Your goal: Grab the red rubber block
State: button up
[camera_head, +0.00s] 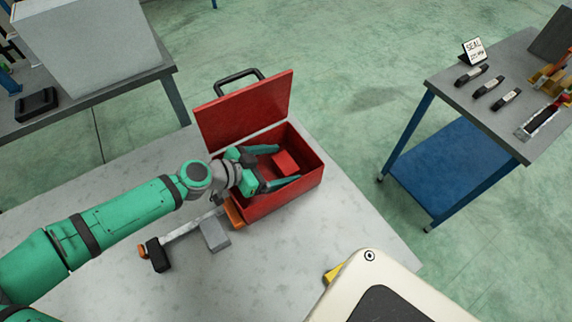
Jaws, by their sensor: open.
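The red rubber block (285,163) lies inside the open red toolbox (290,201), toward its right part. My gripper (289,166) reaches into the toolbox from the left. Its two green fingers are spread apart, one on the far side and one on the near side, with the block between or just beyond their tips. I cannot tell whether the fingers touch the block. The toolbox lid (245,110) stands open at the back.
The toolbox stands on a grey table (120,273). A grey and black tool (185,235) lies in front of it. A blue-legged cart (440,160) with several small items stands at right, a grey box (90,50) at upper left. Bare floor separates table and cart.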

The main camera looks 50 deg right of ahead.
jog(key=shift+w+d+f, duration=0.1)
jog(key=shift+w+d, duration=0.05)
jog(key=shift+s+d, duration=0.1)
jog(key=shift+s, duration=0.15)
jog(key=c, duration=0.9)
jog(key=shift+w+a, duration=0.15)
jog(key=shift+a, duration=0.15)
jog(key=c, duration=0.4)
